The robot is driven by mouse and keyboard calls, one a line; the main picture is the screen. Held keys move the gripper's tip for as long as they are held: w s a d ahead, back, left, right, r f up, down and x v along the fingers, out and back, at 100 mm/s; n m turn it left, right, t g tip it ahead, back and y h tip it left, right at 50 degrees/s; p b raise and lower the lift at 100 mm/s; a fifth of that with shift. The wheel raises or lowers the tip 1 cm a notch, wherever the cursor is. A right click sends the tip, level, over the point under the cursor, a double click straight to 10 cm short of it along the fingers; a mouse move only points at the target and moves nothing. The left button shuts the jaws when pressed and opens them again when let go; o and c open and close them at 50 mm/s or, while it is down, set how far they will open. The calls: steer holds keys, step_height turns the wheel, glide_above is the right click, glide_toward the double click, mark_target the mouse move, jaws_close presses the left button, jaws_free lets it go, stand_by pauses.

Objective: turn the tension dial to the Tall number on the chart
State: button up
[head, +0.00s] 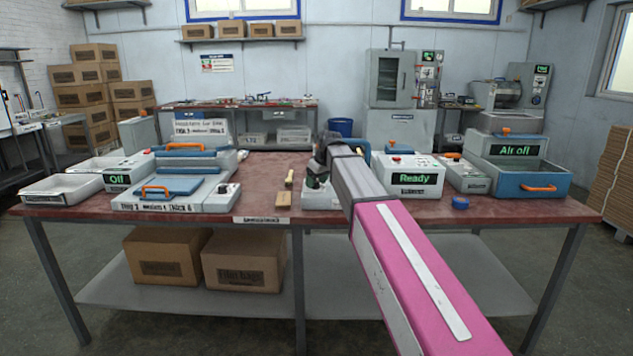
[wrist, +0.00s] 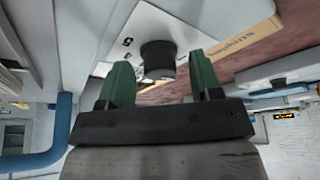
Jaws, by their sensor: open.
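My gripper (head: 318,174) is at the middle of the red-topped bench, pointing down over a low white unit (head: 322,199) that my arm partly hides. In the wrist view my two green fingers (wrist: 159,72) are open, one on each side of a dark round dial (wrist: 158,55) on a pale panel with small dark marks. They do not look closed on it. The dial's setting cannot be read. A white card (head: 202,132) with printed lines stands behind the blue-lidded press (head: 165,189); its small text is not clearly legible.
A white box reading "Ready" (head: 414,178) stands just right of my arm. A blue bin unit reading "Air off" (head: 522,184) is at the far right. A blue tape roll (head: 460,203) lies near the front edge.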

steer(key=c, duration=0.9)
steer(key=shift+c, duration=0.2)
